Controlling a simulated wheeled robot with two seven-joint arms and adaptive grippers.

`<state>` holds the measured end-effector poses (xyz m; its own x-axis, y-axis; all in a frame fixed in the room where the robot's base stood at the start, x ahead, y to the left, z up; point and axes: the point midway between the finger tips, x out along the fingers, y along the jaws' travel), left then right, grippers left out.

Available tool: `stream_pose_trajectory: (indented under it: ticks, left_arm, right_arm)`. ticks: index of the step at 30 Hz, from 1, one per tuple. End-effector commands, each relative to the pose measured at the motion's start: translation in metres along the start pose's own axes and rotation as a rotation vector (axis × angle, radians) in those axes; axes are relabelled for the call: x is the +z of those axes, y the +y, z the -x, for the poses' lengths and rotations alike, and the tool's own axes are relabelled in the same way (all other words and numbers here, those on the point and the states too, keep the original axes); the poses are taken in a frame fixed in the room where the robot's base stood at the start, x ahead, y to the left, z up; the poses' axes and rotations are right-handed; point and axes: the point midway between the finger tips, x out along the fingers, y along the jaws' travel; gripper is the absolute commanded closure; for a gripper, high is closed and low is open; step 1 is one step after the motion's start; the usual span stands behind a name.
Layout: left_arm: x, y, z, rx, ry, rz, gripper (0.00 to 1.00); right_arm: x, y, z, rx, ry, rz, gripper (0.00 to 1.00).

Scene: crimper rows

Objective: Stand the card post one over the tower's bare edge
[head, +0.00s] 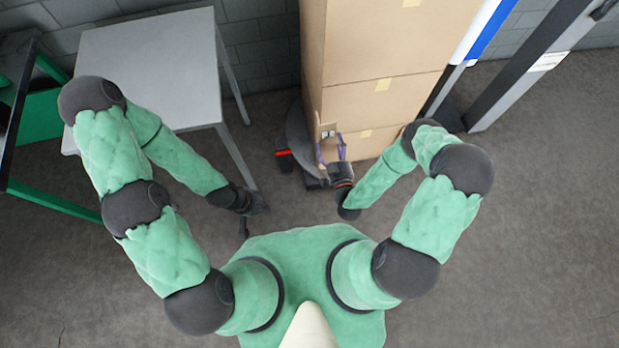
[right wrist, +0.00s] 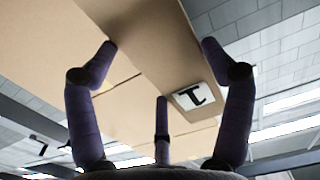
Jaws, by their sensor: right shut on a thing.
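In the head view, the right gripper (head: 331,149) is at the near left corner of the tower (head: 375,100), a stack of tan cardboard boxes. The post's labelled part (head: 320,132) shows there, close to the tower; contact cannot be told. My left gripper (head: 254,207) is away to the left, dark and small; its jaws are unclear.
A grey table (head: 150,65) stands at the left, beside a green-framed rack (head: 45,205). The tower stands on a dark round base (head: 297,140). A dark upright mast (head: 535,65) is at the right.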

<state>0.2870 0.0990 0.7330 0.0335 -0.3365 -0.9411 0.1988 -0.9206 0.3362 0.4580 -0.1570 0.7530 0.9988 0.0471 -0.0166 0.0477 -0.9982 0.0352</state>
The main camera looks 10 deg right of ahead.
Motion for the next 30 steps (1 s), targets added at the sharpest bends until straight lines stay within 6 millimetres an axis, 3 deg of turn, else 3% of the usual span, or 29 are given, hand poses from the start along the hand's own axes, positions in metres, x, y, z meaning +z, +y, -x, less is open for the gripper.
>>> stream_pose_trajectory:
  ticks: [9, 18, 24, 30]
  left_arm:
    - [0.000, 0.001, 0.002, 0.000, 0.000, 0.000, 1.00]
    - [0.000, 0.001, 0.003, 0.000, 0.000, 0.000, 1.00]
    - [0.000, 0.001, 0.003, 0.000, 0.000, 0.000, 1.00]
    - [0.000, 0.001, 0.004, 0.000, 0.000, 0.000, 1.00]
  right_arm:
    - [0.067, -0.031, 0.030, -0.005, 0.000, -0.010, 0.75]
    - [0.118, -0.071, 0.069, -0.003, 0.010, -0.024, 0.75]
    - [0.139, -0.095, 0.092, 0.001, 0.018, -0.031, 0.75]
    - [0.146, -0.106, 0.103, 0.004, 0.023, -0.034, 0.75]
